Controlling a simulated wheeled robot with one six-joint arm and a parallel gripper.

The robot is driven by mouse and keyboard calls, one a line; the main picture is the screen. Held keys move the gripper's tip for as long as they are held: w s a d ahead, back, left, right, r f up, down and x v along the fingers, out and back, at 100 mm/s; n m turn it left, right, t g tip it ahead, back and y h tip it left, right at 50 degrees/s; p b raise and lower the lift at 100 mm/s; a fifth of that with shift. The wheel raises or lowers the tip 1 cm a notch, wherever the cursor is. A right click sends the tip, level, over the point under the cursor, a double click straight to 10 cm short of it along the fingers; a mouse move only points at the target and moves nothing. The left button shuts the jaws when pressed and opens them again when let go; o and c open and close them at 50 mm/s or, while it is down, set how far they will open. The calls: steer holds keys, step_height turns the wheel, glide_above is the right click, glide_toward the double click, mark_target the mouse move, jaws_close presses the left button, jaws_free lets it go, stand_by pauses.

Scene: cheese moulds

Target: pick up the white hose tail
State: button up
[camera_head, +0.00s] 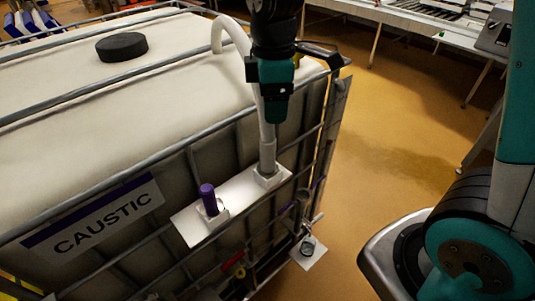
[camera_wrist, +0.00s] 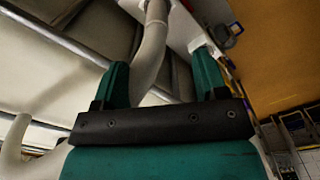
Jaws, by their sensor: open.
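The white hose tail (camera_head: 266,128) arches over the tank top, passes behind my gripper and runs down to a grey end piece. That end stands upright in a white socket (camera_head: 267,178) on a white plate on the tank's cage. My gripper (camera_head: 274,112) points down at the hose, above the socket. In the wrist view the hose (camera_wrist: 151,50) runs between the two teal fingers of my gripper (camera_wrist: 160,72), nearer the left one. The fingers are apart; I cannot tell whether they touch the hose. Part of the hose is hidden behind my gripper in the head view.
The white caged tank (camera_head: 60,110) carries a CAUSTIC label (camera_head: 107,214) and a black cap (camera_head: 122,46). A purple-topped piece (camera_head: 208,199) stands in a second socket on the plate (camera_head: 188,228). Cage bars run close to the hose. Open yellow floor (camera_head: 390,130) lies to the right.

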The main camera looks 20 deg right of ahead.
mark_target(268, 139)
step_height(268, 139, down, 7)
steer(key=shift+r+p, duration=0.1)
steer(key=shift+p, duration=0.45)
steer(key=shift+w+a+f+p, duration=0.15)
steer(key=shift+f+p, duration=0.2)
steer(key=shift+f, duration=0.55)
steer(key=shift+w+a+f+p, duration=0.15)
steer(key=shift+f+p, duration=0.2)
steer(key=shift+f, duration=0.6)
steer(key=shift+w+f+p, duration=0.15)
steer(key=shift+f+p, duration=0.2)
steer(key=shift+f, duration=0.55)
steer(key=c, duration=1.1)
